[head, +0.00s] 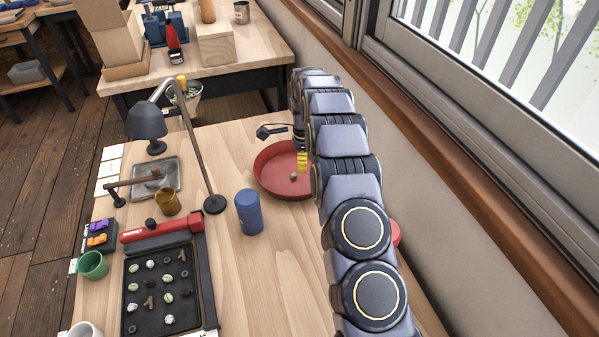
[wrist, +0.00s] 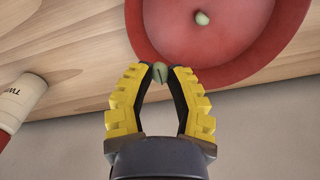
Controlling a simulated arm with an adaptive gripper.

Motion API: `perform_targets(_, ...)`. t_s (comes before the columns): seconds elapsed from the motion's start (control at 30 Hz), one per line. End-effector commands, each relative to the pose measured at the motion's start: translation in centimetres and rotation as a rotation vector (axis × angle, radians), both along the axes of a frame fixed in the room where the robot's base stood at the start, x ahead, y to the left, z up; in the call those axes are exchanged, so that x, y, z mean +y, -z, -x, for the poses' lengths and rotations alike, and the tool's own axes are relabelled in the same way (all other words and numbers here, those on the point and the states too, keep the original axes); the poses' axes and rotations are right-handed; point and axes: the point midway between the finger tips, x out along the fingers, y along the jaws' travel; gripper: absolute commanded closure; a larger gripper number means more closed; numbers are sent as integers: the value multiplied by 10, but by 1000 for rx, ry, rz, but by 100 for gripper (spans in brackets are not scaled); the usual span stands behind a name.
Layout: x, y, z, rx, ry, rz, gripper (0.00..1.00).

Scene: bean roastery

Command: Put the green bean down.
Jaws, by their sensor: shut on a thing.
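My gripper (wrist: 160,75) is shut on a green bean (wrist: 160,72), pinched between the tips of its yellow fingers in the wrist view. The fingertips and bean overlap the near edge of a red round dish (wrist: 158,45); their height above it is hard to tell. In the head view my gripper (head: 302,160) is at the right part of the red dish (head: 265,181), and the held bean cannot be made out. Another pale green bean (wrist: 201,18) lies inside the dish; a small bean (head: 293,176) shows there in the head view too.
A black tray (head: 134,318) with several beans and small pieces lies at the front left. A blue cylinder (head: 249,212) stands left of my arm, and a lamp (head: 146,122) stands behind. A pale labelled cylinder (wrist: 20,95) is at the wrist view's left. The wall and window run along the right.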

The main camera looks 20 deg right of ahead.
Motion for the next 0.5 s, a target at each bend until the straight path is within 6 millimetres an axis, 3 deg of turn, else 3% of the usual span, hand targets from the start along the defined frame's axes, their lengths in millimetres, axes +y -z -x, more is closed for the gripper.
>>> perform_targets(0.2, -5, 28, -22, 2, 0, 0, 91)
perform_targets(0.5, -9, 51, -42, 3, 0, 1, 91)
